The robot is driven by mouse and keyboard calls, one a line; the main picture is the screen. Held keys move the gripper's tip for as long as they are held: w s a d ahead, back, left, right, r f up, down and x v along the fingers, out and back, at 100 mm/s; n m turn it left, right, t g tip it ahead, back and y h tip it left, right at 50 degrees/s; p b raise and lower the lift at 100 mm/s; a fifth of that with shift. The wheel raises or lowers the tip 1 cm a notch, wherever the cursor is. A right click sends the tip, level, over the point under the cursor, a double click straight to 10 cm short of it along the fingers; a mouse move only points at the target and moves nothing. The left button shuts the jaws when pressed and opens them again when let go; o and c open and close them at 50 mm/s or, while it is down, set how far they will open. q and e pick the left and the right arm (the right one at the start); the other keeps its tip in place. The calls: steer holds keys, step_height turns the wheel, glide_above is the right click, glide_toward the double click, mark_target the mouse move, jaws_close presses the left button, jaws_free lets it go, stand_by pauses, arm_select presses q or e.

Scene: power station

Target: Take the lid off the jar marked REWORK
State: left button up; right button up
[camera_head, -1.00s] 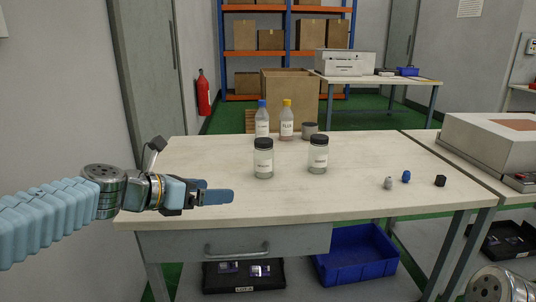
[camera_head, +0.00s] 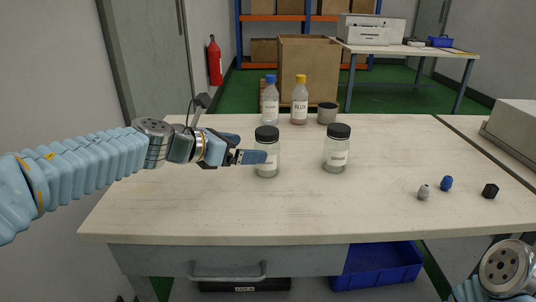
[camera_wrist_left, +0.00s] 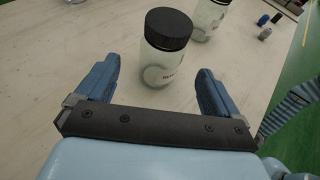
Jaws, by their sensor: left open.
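Two clear glass jars with black lids stand upright on the table: the left jar (camera_head: 267,165) and the right jar (camera_head: 337,158). Both lids are on. The left jar's label is partly hidden in the head view; in the wrist view (camera_wrist_left: 160,62) it seems to start with RE. The right jar's label is too small to read for sure. My left gripper (camera_head: 253,147) is open and empty at the left jar, one finger overlapping it in the head view. In the wrist view the jar stands between and just beyond the two fingertips. My right gripper is out of view.
Behind the jars stand a blue-capped bottle (camera_head: 270,103), a yellow-capped FLUX bottle (camera_head: 300,104) and a grey cup (camera_head: 327,113). The table's front middle is clear.

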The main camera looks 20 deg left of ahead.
mark_target(258, 135)
arm_select(q)
steer(key=x, duration=0.7)
steer(key=shift+w+d+r, duration=0.15)
steer(key=shift+w+d, duration=0.05)
steer(key=shift+d, duration=0.1)
steer(key=c, duration=1.2)
steer(key=shift+o, duration=0.2)
steer(key=shift+r, duration=0.15)
steer(key=shift+r, duration=0.25)
step_height(258, 135, up, 2)
steer(key=shift+r+p, duration=0.25)
steer(key=shift+p, duration=0.75)
steer(key=s+d+r+p, duration=0.1)
steer(key=s+d+r, duration=0.1)
steer(key=s+r, duration=0.3)
steer(key=s+d+r+p, duration=0.1)
steer(key=s+d+r, duration=0.2)
steer(key=s, duration=0.5)
steer(key=shift+d+r, duration=0.3)
steer(key=shift+r, duration=0.6)
